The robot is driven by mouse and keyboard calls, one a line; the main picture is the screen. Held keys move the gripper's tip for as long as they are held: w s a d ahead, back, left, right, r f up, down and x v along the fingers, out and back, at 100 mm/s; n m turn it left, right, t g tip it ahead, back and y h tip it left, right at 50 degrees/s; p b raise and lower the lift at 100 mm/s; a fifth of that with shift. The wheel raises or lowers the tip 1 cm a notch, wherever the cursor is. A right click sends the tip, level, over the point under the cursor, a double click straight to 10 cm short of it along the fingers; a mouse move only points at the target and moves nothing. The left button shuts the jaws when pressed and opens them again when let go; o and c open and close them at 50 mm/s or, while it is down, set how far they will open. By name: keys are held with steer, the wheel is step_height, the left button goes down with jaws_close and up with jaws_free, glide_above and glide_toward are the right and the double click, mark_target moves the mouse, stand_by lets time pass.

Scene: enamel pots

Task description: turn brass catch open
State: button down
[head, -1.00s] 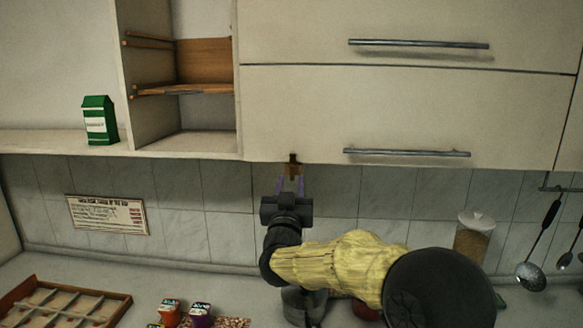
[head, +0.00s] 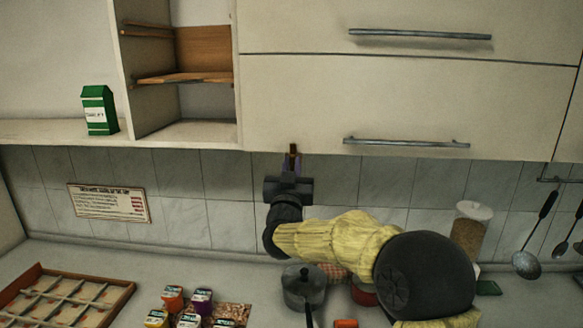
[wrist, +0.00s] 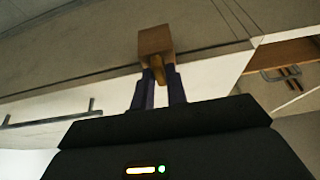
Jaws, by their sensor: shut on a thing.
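The brass catch (head: 293,150) hangs at the lower edge of the wall cupboard, at the left end of its lower door. In the wrist view it shows as a brown block (wrist: 155,42) with a small lever (wrist: 158,72) pointing down towards me. My gripper (head: 291,166) reaches up to it from below. In the wrist view its two purple fingers stand on either side of the lever, shut on it. The lever's exact angle is hard to read in the head view, where the fingers partly hide it.
The lower cupboard door (head: 400,110) has a bar handle (head: 405,142) right of the catch. An open shelf (head: 185,78) and a green carton (head: 99,110) are to the left. Below stand a grey pot (head: 304,290), several small jars, a wooden tray (head: 120,300) and a tall canister (head: 470,230).

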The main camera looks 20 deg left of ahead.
steer(key=shift+f+m+b, duration=0.1)
steer(key=shift+m+b, duration=0.2)
steer(key=m+h+b, duration=0.2)
steer(key=m+b, duration=0.1)
steer(key=m, duration=0.1)
steer(key=shift+f+b, duration=0.15)
steer(key=shift+b, duration=0.25)
steer(key=m+h+b, duration=0.1)
steer(key=m+h, duration=0.1)
steer(key=m, duration=0.2)
steer(key=m+h+b, duration=0.1)
steer(key=m+h, duration=0.1)
steer(key=m, duration=0.1)
steer(key=shift+a+r+m+g+b, duration=0.1)
steer(key=shift+r+m+g+b, duration=0.1)
steer(key=shift+m+g+b, duration=0.15)
steer(key=m+g, duration=0.1)
steer(key=m, duration=0.2)
steer(key=m+g+h, duration=0.1)
steer(key=m, duration=0.2)
steer(key=shift+r+h, duration=0.1)
steer(key=shift+h, duration=0.2)
steer(key=shift+m+g, duration=0.65)
steer(key=shift+m, duration=1.4)
steer(key=c, duration=1.5)
jaws_free()
